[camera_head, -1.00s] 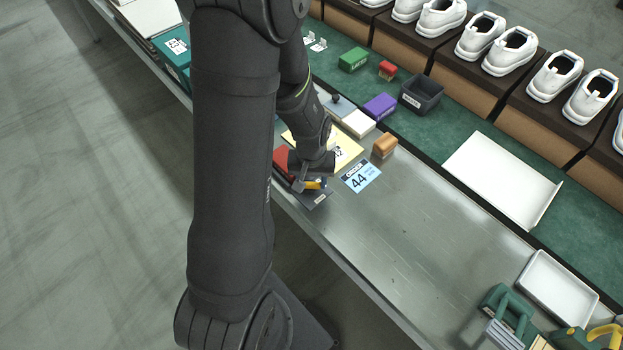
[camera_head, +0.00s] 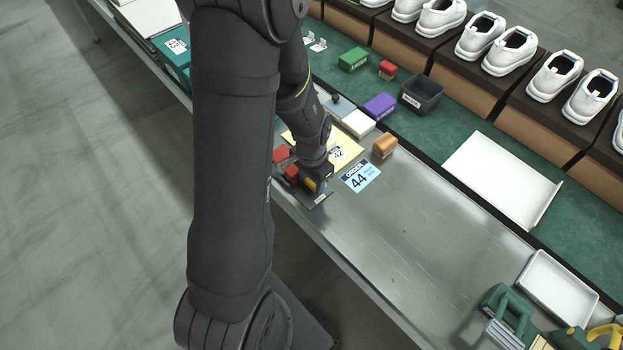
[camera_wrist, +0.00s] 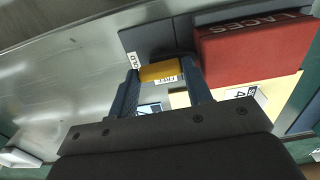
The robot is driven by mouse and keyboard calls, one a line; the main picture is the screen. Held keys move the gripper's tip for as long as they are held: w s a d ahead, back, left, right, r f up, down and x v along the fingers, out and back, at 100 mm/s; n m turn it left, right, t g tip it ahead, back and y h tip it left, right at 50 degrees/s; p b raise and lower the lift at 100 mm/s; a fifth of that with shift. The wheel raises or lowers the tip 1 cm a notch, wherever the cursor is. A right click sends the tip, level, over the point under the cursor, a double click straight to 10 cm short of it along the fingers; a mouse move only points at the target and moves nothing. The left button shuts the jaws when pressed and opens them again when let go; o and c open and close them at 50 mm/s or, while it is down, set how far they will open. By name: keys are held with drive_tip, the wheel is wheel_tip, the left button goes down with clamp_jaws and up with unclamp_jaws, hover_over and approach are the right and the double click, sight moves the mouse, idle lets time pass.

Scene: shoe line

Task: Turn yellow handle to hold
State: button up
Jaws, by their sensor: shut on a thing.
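The yellow handle (camera_wrist: 161,71) sits between the two fingertips of my gripper (camera_wrist: 163,80) in the wrist view, one finger at each end. It lies crosswise in that picture. A FREE label (camera_wrist: 166,80) shows just below it and a HOLD label (camera_wrist: 132,60) to its left, by the left finger. The handle is on a dark grey plate (camera_wrist: 150,37). In the head view, the yellow handle (camera_head: 311,184) shows at the tip of my gripper (camera_head: 313,180), low over the plate near the bench's front edge. My gripper is shut on the handle.
A red LACES box (camera_wrist: 252,53) stands right beside the plate. A blue card marked 44 (camera_head: 361,176) and an orange-brown block (camera_head: 384,145) lie to the right. The metal bench (camera_head: 430,235) is clear farther right, up to a white tray (camera_head: 557,287).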

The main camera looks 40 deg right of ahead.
idle(0.4)
drive_tip(key=o, duration=1)
